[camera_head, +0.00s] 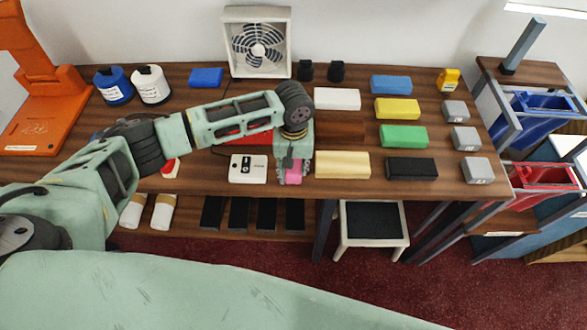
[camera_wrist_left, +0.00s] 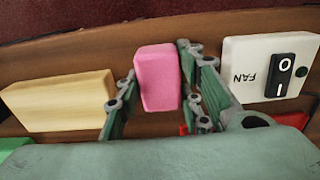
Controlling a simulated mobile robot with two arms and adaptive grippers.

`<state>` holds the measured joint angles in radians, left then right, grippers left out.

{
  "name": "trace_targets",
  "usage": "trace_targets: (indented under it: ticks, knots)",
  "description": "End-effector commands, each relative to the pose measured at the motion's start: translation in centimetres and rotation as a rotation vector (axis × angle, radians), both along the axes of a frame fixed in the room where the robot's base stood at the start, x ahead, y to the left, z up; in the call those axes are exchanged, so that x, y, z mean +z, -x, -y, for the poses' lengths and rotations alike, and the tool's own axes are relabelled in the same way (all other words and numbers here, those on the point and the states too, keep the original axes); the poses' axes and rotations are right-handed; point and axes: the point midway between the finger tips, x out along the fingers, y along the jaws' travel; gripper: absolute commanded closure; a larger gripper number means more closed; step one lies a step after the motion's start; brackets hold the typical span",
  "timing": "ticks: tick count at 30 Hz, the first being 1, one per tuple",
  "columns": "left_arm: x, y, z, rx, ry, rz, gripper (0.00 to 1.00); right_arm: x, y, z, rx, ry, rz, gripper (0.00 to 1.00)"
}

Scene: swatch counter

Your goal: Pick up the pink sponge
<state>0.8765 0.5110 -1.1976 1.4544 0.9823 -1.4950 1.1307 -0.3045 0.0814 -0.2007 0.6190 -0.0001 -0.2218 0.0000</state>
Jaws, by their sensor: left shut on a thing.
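The pink sponge (camera_head: 293,174) is a small block near the front edge of the counter in the head view. It also shows in the left wrist view (camera_wrist_left: 158,78), between the fingers. My left gripper (camera_head: 295,168) reaches down from above and is shut on the sponge, with a finger on each side (camera_wrist_left: 155,85). I cannot tell whether the sponge touches the counter. My right gripper is not in view.
A cream block (camera_head: 342,165) stands close on the right of the sponge, and a white fan switch box (camera_head: 248,169) on its left. Coloured blocks, such as the green one (camera_head: 403,136), stand further right. A fan (camera_head: 257,42) stands at the back.

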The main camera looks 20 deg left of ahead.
Motion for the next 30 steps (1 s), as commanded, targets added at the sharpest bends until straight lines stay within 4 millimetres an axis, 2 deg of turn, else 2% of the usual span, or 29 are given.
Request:
trace_targets:
  ticks: [10, 14, 17, 24, 30]
  knots:
    - [0.8, -0.1, 0.0, 0.000, 0.001, 0.001, 0.81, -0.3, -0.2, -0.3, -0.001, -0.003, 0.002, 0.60]
    - [2.3, -0.1, 0.1, -0.001, 0.003, 0.004, 0.81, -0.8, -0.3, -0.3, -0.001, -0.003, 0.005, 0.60]
    - [4.1, -0.1, 0.0, -0.001, 0.003, 0.005, 0.81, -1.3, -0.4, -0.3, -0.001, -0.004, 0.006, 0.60]
    - [7.2, 3.9, 4.2, -0.007, 0.005, 0.002, 0.81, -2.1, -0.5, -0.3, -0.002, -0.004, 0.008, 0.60]
    - [9.6, 6.6, 6.8, -0.004, 0.004, 0.002, 0.81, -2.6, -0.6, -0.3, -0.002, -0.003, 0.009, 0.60]
